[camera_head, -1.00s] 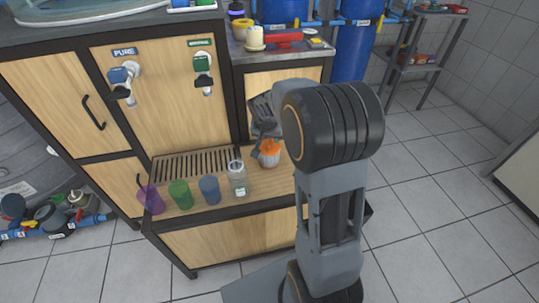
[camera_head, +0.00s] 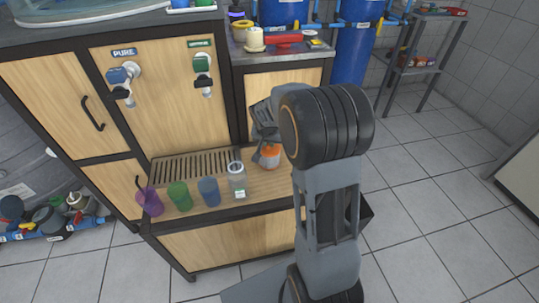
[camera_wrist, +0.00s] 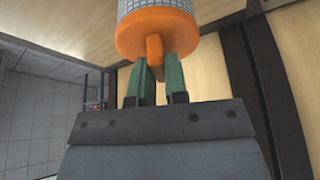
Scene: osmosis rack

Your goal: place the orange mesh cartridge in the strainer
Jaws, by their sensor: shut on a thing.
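The orange mesh cartridge has an orange end disc (camera_wrist: 155,32) with a tab and a grey mesh body (camera_wrist: 150,6) in the wrist view. My gripper (camera_wrist: 158,80) is shut on the orange tab, with a green finger on each side. In the head view the cartridge (camera_head: 270,157) shows as a small orange shape below my gripper (camera_head: 264,135), over the right part of the lower wooden shelf. A clear container (camera_head: 237,180) with a pale rim and a label stands upright to its left. I cannot tell whether this is the strainer.
Purple (camera_head: 150,202), green (camera_head: 179,195) and blue (camera_head: 209,191) cups stand in a row on the lower shelf (camera_head: 220,213). A slotted grate (camera_head: 190,165) lies behind them. Two taps are above. The upper counter (camera_head: 270,50) holds several items. Wooden panels stand close to my gripper.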

